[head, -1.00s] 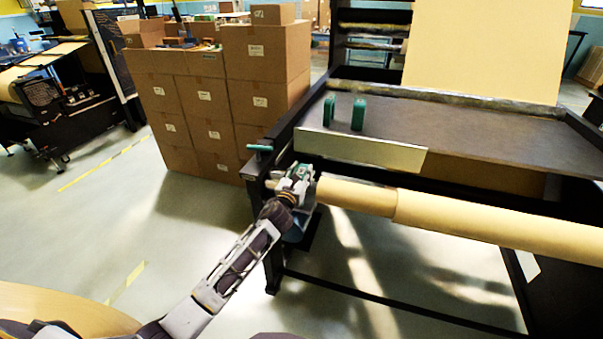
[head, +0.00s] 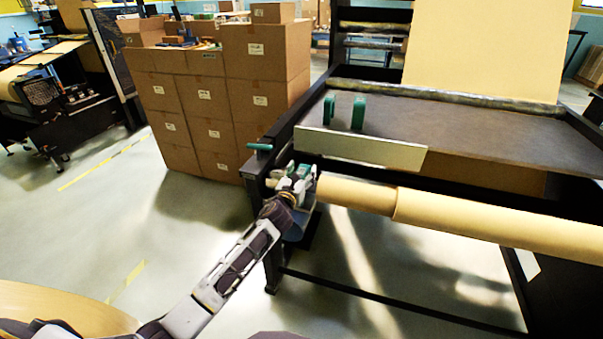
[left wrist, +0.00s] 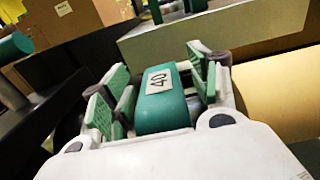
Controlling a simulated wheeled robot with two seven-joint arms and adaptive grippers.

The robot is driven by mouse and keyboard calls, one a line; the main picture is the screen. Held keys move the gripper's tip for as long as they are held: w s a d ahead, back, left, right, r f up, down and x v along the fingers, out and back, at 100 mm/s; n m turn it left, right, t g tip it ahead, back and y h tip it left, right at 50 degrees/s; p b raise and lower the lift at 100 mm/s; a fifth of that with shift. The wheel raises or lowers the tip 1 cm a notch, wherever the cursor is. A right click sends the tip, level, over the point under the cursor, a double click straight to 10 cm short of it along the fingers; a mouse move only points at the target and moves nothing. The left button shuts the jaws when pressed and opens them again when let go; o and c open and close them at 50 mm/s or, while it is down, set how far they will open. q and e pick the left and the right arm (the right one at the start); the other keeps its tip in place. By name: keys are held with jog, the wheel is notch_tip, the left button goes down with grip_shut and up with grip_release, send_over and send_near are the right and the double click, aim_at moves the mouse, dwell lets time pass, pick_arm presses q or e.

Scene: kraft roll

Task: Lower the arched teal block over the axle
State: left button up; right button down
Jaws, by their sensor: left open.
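The arched teal block (left wrist: 160,100), with a label reading 40, sits between the fingers of my left gripper (left wrist: 160,88) in the left wrist view. The fingers are open, with green pads on either side of the block. In the head view my left gripper (head: 293,183) is at the left end of the kraft roll (head: 355,195), by the machine's black side frame. A little of the teal block (head: 305,171) shows there. The axle under the block is hidden, so I cannot tell how fully the block is seated. My right gripper is out of view.
Two green blocks (head: 358,112) stand on the machine's dark table (head: 450,120), behind a pale metal plate (head: 360,148). A teal-green handle (head: 260,147) sticks out at the frame's left corner. Stacked cartons (head: 220,95) stand behind to the left.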

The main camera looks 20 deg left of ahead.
pick_arm(q)
jog(key=s, duration=0.7)
jog(key=shift+s, duration=0.25)
dwell(0.5)
jog(key=shift+a, duration=0.1)
dwell(0.4)
